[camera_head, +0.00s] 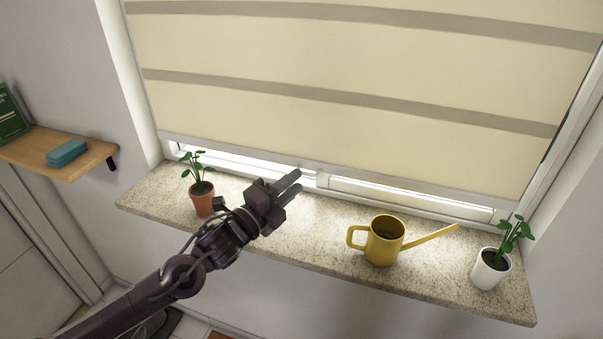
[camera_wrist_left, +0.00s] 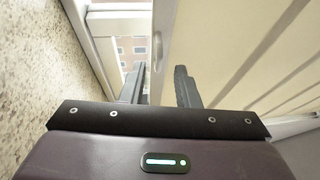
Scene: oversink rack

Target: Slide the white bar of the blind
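The cream blind (camera_head: 350,60) with grey-brown stripes covers most of the window. Its white bar (camera_head: 400,181) runs along the bottom edge, a little above the sill, with a bright strip of window below. My left gripper (camera_head: 294,181) is at the middle of the bar, with its fingers apart. In the left wrist view, the bar (camera_wrist_left: 164,28) with an oval slot shows ahead, in line with the gap between the fingers (camera_wrist_left: 160,85). I cannot tell whether either finger touches it. My right gripper is not in view.
On the speckled sill (camera_head: 320,235) stand a terracotta plant pot (camera_head: 202,200) left of my gripper, a yellow watering can (camera_head: 384,243) to the right, and a white plant pot (camera_head: 490,270) at the right end. A wooden shelf (camera_head: 40,148) is at the left.

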